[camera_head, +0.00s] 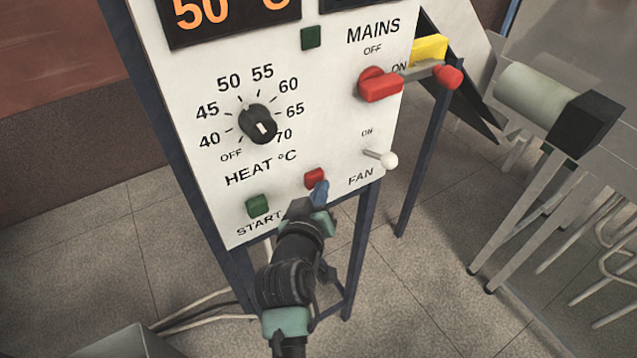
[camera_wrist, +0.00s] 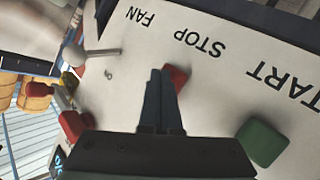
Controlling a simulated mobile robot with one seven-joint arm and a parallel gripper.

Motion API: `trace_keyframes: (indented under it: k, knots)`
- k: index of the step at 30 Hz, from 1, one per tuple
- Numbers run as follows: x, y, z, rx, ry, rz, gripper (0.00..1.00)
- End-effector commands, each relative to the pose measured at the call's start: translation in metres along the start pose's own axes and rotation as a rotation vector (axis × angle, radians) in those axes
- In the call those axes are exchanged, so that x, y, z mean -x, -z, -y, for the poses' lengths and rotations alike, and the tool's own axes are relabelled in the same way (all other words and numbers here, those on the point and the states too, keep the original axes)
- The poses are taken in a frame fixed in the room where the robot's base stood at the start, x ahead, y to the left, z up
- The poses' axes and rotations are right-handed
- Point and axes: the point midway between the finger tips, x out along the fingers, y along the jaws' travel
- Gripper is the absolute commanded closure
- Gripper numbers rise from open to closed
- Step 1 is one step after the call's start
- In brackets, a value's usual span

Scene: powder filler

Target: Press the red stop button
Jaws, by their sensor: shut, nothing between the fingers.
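The red stop button (camera_head: 314,178) is a small square on the lower part of the white control panel (camera_head: 200,140). In the wrist view the red stop button (camera_wrist: 177,77) shows beside the fingertips, under the word STOP, partly covered by the fingers. My gripper (camera_head: 321,188) is shut and empty, with its blue fingertips just below and right of the button. In the wrist view my gripper (camera_wrist: 160,75) has both dark fingers together, pointing at the panel by the button. I cannot tell whether the tips touch it.
A green start button (camera_head: 257,205) is left of the stop button. A white-tipped fan switch (camera_head: 388,160) sticks out to the right.

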Motion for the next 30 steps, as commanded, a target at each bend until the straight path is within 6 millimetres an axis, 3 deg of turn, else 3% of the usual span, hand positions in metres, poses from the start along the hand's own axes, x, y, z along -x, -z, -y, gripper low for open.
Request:
trace_keyframes:
  k: [30]
  knots:
    - [0.014,-0.009,-0.01,0.0,0.0,-0.002,1.0]
